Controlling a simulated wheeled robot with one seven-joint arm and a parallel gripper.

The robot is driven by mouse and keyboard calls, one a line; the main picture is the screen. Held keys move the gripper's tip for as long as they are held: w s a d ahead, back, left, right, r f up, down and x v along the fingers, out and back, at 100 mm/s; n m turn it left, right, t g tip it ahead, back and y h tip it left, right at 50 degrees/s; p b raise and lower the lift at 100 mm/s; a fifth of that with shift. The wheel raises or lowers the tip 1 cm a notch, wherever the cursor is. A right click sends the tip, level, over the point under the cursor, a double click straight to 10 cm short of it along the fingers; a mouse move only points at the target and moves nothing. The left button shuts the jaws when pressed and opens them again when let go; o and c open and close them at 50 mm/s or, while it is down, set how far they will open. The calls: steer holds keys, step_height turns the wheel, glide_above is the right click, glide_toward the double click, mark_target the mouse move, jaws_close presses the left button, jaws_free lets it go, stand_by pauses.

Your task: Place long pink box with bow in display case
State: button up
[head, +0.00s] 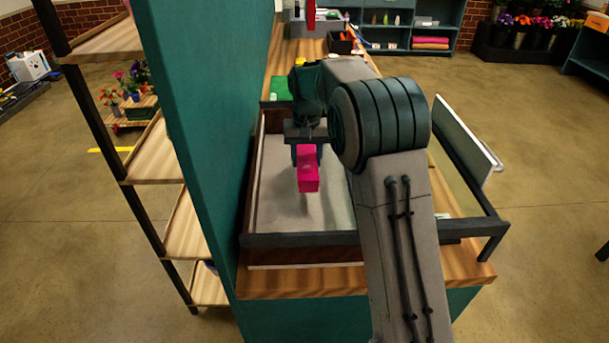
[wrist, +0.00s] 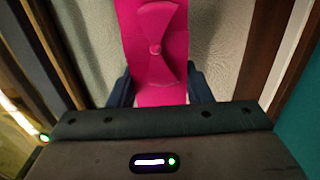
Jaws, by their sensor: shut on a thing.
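The long pink box with bow (head: 308,180) is held by my gripper (head: 307,158). In the wrist view the pink box (wrist: 155,75) runs away from the palm, its bow (wrist: 155,48) facing the camera. The gripper's two dark fingers (wrist: 158,88) close on the box's sides. The box is over the display case (head: 300,240), a dark-framed case with a pale floor on the wooden counter. A shadow shows on the floor below the box, which seems held above it. The far part of the case is partly hidden by my arm.
A tall teal panel (head: 205,120) stands close along the case's left side. A raised glass-like pane (head: 468,135) is at the right. Wooden shelves (head: 150,160) are beyond the panel at left. The case floor around the box looks clear.

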steer(key=shift+f, duration=2.65)
steer(key=shift+f, duration=0.1)
steer(key=o, duration=1.1)
steer(key=shift+c, duration=0.2)
